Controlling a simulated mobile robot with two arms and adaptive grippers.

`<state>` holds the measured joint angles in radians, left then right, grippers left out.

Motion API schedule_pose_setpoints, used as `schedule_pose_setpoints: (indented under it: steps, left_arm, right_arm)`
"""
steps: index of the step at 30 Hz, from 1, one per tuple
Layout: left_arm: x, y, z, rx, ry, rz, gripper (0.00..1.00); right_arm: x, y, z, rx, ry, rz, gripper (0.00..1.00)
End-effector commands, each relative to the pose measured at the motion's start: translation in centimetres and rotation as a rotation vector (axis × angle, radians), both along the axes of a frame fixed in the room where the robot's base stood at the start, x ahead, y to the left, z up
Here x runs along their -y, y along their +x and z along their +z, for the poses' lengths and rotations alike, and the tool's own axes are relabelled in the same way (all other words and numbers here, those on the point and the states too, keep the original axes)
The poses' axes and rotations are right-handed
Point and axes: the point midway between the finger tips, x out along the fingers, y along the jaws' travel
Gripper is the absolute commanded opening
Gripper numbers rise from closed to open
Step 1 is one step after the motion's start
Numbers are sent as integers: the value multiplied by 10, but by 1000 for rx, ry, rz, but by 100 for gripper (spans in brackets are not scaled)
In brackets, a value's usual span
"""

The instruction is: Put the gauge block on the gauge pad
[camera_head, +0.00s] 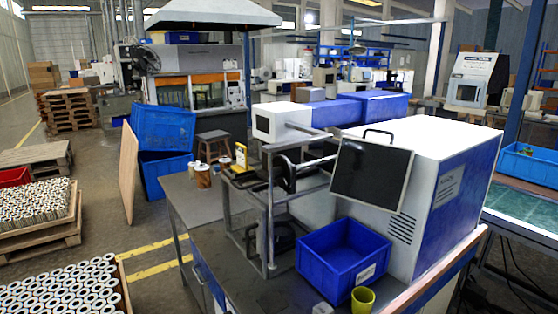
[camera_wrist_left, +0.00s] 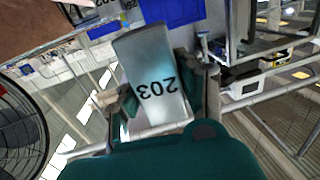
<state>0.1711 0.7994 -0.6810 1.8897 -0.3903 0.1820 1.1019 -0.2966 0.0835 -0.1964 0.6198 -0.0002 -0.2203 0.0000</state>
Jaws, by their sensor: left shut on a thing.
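In the left wrist view, my left gripper (camera_wrist_left: 160,88) is shut on a grey metal block (camera_wrist_left: 148,60) marked "203", which I take to be the gauge block. The block sits between the dark green fingers, its far part sticking out past them and its marking facing the camera. The view is tilted, and I see no contact between the block and a surface. Neither gripper shows in the head view. I cannot make out the gauge pad for certain; a small pale square (camera_head: 322,308) lies at the bottom edge of the head view.
A workbench (camera_head: 245,292) holds an open blue bin (camera_head: 343,258), a yellow-green cup (camera_head: 362,299) and a white-and-blue machine (camera_head: 440,180) with a dark screen (camera_head: 371,174). Crates of cartridges (camera_head: 60,290) stand at left. Bare bench shows left of the bin.

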Motion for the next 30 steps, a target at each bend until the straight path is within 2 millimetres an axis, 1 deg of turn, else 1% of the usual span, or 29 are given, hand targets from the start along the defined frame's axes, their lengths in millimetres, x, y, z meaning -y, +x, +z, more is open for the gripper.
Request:
schedule_pose_setpoints:
  steps: [3,8,10,13,17,20,24,27,30]
  left_arm:
    - [7,-12,-9,-3,-7,34,0]
    - [12,-32,-20,-5,-9,117,0]
    - [12,-44,-24,-7,-10,178,0]
    - [5,-61,-23,-6,-9,292,0]
    - [-15,-82,-13,-1,-4,461,0]
    - [-33,-96,-4,0,-3,580,0]
    - [-63,-115,12,0,-3,745,0]
    - [-79,-124,21,1,-1,825,0]
    - [-85,-128,25,6,3,856,0]
  right_arm:
    - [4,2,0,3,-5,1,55]
    - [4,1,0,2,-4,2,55]
    - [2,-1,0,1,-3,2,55]
    - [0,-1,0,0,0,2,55]
    - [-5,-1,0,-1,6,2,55]
    - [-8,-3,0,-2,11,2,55]
    - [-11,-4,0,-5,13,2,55]
    - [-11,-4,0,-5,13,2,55]
    - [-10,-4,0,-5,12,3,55]
